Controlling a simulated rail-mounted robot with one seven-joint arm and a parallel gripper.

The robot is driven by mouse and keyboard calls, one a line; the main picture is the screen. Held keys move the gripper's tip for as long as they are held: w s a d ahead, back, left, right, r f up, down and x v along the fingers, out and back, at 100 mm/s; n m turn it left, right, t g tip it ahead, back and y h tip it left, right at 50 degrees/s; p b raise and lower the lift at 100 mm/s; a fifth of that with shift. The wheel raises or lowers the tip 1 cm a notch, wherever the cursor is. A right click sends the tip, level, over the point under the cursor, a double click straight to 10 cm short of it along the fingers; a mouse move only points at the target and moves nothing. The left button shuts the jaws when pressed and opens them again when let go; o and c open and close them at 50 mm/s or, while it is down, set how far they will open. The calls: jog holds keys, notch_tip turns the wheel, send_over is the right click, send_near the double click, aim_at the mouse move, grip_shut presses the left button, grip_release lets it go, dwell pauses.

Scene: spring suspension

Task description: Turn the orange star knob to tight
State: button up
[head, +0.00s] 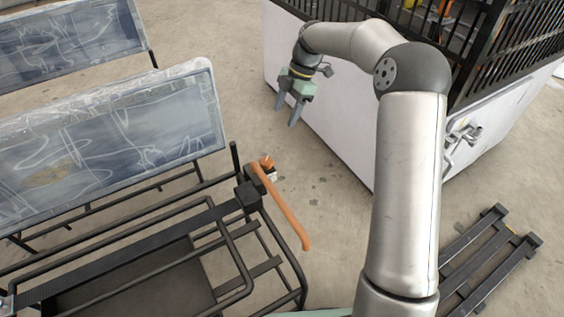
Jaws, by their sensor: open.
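A small orange knob (266,161) sits near the corner of a black tubular frame, at the middle of the head view. It is too small for me to make out a star shape or any tight marking. A small white and dark part (271,174) shows just below it. A long orange lever (283,209) starts beside the knob and slopes down to the right. My gripper (285,115) is above and slightly right of the knob in the picture, clearly apart from it. Its two grey fingers point down, spread apart and empty.
The black tubular frame (228,235) fills the lower left. Wrapped panels (110,128) stand behind it. A white cabinet (320,100) with a black grille stands behind my arm. A black slatted rack (490,255) lies at right. Concrete floor (325,205) is bare between them.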

aim_at(266, 161)
jog(key=b+x, duration=0.2)
jog(key=x, duration=0.6)
jog(key=b+x, duration=0.3)
jog(key=x, duration=0.6)
jog(key=shift+w+a+f, duration=0.15)
jog(key=shift+a+f, duration=0.05)
jog(key=shift+f, duration=0.1)
jog(key=c, duration=1)
